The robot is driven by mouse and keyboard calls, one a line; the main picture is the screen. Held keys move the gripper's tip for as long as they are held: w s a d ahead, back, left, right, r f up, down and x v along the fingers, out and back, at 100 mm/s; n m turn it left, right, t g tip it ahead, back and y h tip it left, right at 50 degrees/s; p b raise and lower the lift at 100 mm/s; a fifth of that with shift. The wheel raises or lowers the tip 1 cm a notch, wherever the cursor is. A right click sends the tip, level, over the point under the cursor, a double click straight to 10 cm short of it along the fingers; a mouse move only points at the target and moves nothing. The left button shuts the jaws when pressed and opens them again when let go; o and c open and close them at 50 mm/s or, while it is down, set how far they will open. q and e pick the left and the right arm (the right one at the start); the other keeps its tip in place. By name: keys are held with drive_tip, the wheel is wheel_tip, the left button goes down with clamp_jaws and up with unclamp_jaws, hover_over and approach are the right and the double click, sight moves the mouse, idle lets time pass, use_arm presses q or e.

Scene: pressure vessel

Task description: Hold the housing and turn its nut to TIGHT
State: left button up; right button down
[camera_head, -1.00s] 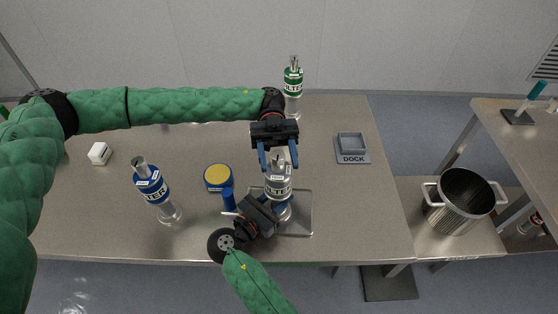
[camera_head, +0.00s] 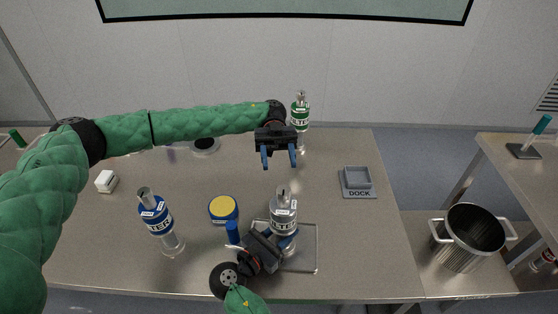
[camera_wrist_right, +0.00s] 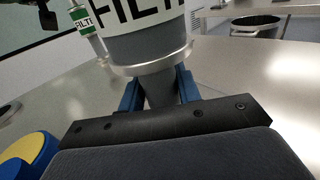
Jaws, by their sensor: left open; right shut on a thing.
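The grey housing (camera_head: 284,222) with a white FILTER label stands upright over the tray (camera_head: 304,262) on the table. Its narrow top fitting, which looks like the nut (camera_head: 283,192), is uncovered; its setting is too small to read. My right gripper (camera_head: 284,243) is shut on the housing's lower part. In the right wrist view, the blue fingers (camera_wrist_right: 159,92) sit on both sides of the housing's narrow grey neck (camera_wrist_right: 160,88), below a clear collar and the label. My left gripper (camera_head: 278,160) is open and empty, behind and above the nut, apart from it.
A blue-labelled filter bottle (camera_head: 157,218) and a yellow-topped blue item (camera_head: 223,209) stand left of the housing. A green-labelled bottle (camera_head: 300,115) stands behind. A grey DOCK holder (camera_head: 358,182) is at right, a pot (camera_head: 470,238) beyond. The table between housing and dock is clear.

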drive_tip(key=c, duration=0.9)
unclamp_jaws()
